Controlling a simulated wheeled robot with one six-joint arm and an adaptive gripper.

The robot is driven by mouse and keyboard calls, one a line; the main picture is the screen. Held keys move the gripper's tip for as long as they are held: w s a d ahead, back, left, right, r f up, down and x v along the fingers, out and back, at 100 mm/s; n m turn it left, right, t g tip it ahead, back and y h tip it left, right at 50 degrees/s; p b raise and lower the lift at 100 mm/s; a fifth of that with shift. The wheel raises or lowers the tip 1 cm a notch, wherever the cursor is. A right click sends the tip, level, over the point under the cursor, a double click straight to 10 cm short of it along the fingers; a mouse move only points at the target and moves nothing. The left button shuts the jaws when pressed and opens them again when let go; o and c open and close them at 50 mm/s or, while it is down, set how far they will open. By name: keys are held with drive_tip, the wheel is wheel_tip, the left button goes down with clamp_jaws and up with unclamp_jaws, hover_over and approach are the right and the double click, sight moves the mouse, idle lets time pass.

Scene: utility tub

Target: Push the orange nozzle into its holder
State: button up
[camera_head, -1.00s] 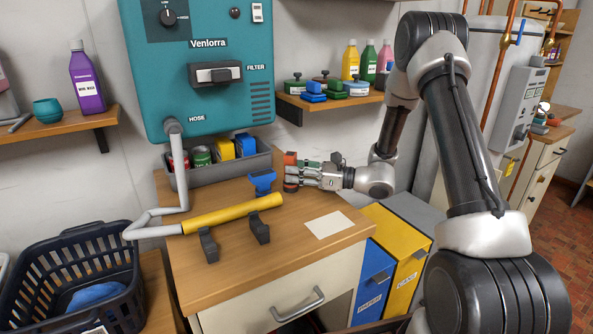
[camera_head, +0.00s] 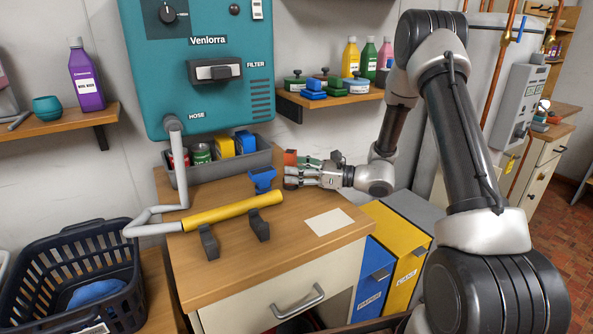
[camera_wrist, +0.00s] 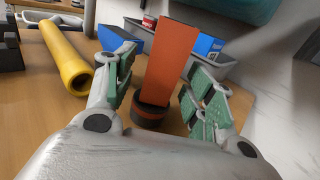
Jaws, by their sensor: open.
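The orange nozzle (camera_wrist: 172,62) is a flat orange piece with a round dark collar (camera_wrist: 149,108) at its lower end. In the wrist view it stands between the two fingers of my gripper (camera_wrist: 162,85), with visible gaps on both sides. In the head view only its orange top (camera_head: 290,157) shows clearly beside my gripper (camera_head: 292,177), at the back right of the wooden counter. My gripper is open around it, with green pads facing inward. I cannot tell which part is the nozzle's holder.
A yellow tube (camera_head: 232,212) lies near two dark brackets (camera_head: 208,243) (camera_head: 260,225). A grey bin (camera_head: 225,166) with cans and boxes stands behind. A white card (camera_head: 329,222) lies on the otherwise clear front right.

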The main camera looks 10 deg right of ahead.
drive_tip(key=v, duration=1.1)
drive_tip(key=shift+s+d, duration=0.15)
drive_tip(key=shift+d, duration=0.1)
drive_tip(key=s+a+r+n+g+h, duration=0.1)
drive_tip(key=s+r+n+g+h, duration=0.25)
drive_tip(key=s+n, duration=0.5)
drive_tip(key=s+a+r+n+g+h, duration=0.1)
drive_tip(key=s+r+n+g+h, duration=0.3)
drive_tip(key=s, duration=0.7)
drive_tip(key=s+d+r+n+t+h, duration=0.3)
drive_tip(key=s+d+r+n+h, duration=0.5)
drive_tip(key=d+n, duration=0.3)
drive_tip(key=shift+s+d+r+t, duration=0.2)
drive_tip(key=shift+s+d+t, duration=0.15)
drive_tip(key=shift+s+d, duration=0.15)
